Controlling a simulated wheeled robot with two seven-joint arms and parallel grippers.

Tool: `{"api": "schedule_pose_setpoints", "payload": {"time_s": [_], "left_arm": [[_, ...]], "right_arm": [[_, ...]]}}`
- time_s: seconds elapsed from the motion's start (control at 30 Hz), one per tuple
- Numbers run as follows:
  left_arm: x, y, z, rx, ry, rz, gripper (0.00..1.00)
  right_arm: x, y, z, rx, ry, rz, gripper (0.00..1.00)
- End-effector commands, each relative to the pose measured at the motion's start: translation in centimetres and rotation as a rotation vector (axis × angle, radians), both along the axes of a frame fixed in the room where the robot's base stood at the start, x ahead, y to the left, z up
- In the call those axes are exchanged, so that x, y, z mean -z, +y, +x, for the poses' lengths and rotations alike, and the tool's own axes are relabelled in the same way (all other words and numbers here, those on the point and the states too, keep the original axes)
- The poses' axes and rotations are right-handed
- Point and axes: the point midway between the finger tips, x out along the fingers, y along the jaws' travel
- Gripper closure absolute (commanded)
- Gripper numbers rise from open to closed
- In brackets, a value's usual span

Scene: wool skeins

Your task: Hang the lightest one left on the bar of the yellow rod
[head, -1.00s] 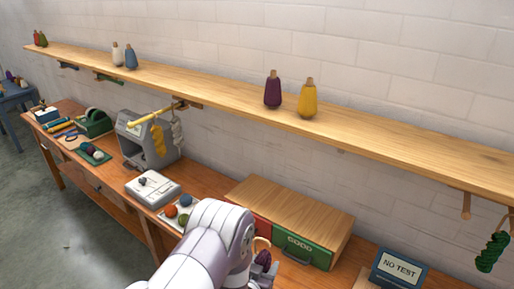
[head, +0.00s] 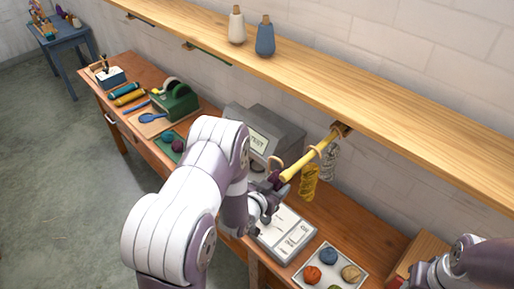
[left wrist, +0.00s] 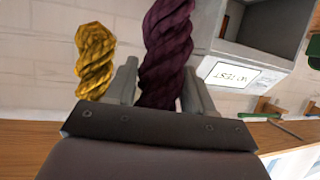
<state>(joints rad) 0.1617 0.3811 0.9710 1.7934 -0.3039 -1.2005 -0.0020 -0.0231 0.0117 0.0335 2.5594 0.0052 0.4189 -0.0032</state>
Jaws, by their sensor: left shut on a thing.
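My left gripper (head: 268,190) is shut on a dark purple skein (left wrist: 167,45), which shows between the fingers (left wrist: 162,80) in the left wrist view. In the head view a tan ring (head: 275,164) stands above the gripper, close to the free end of the yellow rod (head: 313,154). I cannot tell whether the ring is around the rod or beside it. A yellow skein (head: 310,183) and a grey skein (head: 329,163) hang from the rod. The yellow skein also shows left of the gripper in the left wrist view (left wrist: 95,60).
A flat pale device (head: 287,235) and a tray (head: 338,252) of wool balls lie below.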

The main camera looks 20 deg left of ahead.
Motion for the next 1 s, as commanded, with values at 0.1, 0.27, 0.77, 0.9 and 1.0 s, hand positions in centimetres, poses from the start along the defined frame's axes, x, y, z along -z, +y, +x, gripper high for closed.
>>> {"api": "schedule_pose_setpoints", "payload": {"time_s": [0.1, 0.27, 0.77, 0.9, 1.0], "left_arm": [[-5.4, 3.1, 1.5, 0.1, 0.021, 0.003, 0.77], [-6.2, 5.3, 1.7, 0.191, 0.039, 0.003, 0.77], [-5.9, 0.9, 0.1, 0.207, 0.04, 0.002, 0.77], [-5.9, -0.5, -0.4, 0.207, 0.04, 0.002, 0.77], [-5.9, -1.6, -0.8, 0.207, 0.04, 0.002, 0.77]], "right_arm": [[-6.0, 0.0, 0.1, 0.0, -0.001, 0.0, 0.57], [-7.5, 0.0, 0.1, 0.0, 0.0, 0.0, 0.57], [-7.9, 0.0, 0.1, 0.0, 0.0, 0.0, 0.57], [-8.1, 0.0, 0.1, 0.0, 0.0, 0.0, 0.57], [-8.2, 0.0, 0.1, 0.0, 0.0, 0.0, 0.57]]}}
